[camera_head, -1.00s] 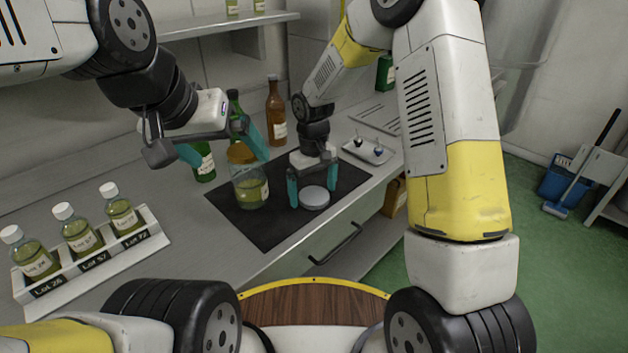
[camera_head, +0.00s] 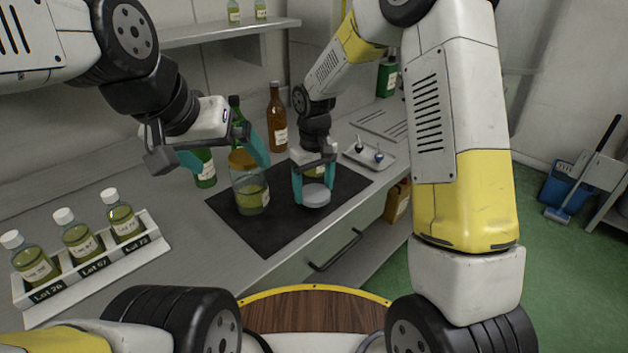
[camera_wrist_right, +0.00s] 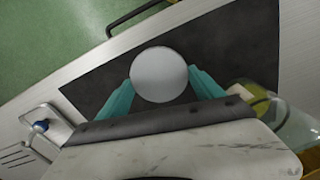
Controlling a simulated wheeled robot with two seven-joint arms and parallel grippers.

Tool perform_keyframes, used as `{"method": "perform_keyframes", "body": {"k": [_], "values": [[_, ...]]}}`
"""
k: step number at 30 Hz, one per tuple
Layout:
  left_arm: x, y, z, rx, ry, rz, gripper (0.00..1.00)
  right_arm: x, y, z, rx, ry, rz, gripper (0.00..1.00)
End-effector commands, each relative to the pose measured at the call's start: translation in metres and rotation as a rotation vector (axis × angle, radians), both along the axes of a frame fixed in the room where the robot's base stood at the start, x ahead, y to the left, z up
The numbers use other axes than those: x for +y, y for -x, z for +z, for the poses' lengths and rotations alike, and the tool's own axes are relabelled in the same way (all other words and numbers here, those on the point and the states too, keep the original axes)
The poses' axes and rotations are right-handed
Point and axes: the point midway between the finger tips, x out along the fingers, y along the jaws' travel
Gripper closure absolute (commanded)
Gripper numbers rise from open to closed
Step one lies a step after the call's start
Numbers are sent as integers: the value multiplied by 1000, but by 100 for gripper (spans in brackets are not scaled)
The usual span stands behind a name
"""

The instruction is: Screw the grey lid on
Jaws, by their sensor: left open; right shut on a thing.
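The grey lid (camera_head: 316,195) is a round, pale disc over the right part of the dark mat (camera_head: 262,233). My right gripper (camera_head: 314,188) is shut on the lid, with its teal fingers on opposite sides of it. The lid also shows between the fingertips in the right wrist view (camera_wrist_right: 159,75). I cannot tell whether it touches the mat. A clear jar (camera_head: 250,192) with yellow-green liquid and a label stands on the mat, left of the lid.
A white rack (camera_head: 100,268) with several white-capped sample bottles stands at the left. A green bottle (camera_head: 205,170) and a brown bottle (camera_head: 277,120) stand behind the mat. The front of the mat is clear.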

Motion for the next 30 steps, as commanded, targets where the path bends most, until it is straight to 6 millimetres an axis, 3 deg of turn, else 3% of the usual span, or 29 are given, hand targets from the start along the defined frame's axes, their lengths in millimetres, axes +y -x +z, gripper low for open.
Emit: {"method": "perform_keyframes", "body": {"k": [1, 12, 18, 24, 30], "values": [[0, 0, 0, 0, 0, 0, 0, 0, 1, 9, -3, -1, 1, 62], [0, 0, 0, 0, 0, 0, 0, -12, 90, 14, -1, 0, 3, 62], [0, 0, 0, 0, 0, 0, 0, -17, 128, 18, -1, -1, 1, 62], [0, 0, 0, 0, 0, 0, 0, -20, 151, 20, -1, -1, 2, 62], [0, 0, 0, 0, 0, 0, 0, -21, 158, 20, -1, -1, 1, 62]]}}
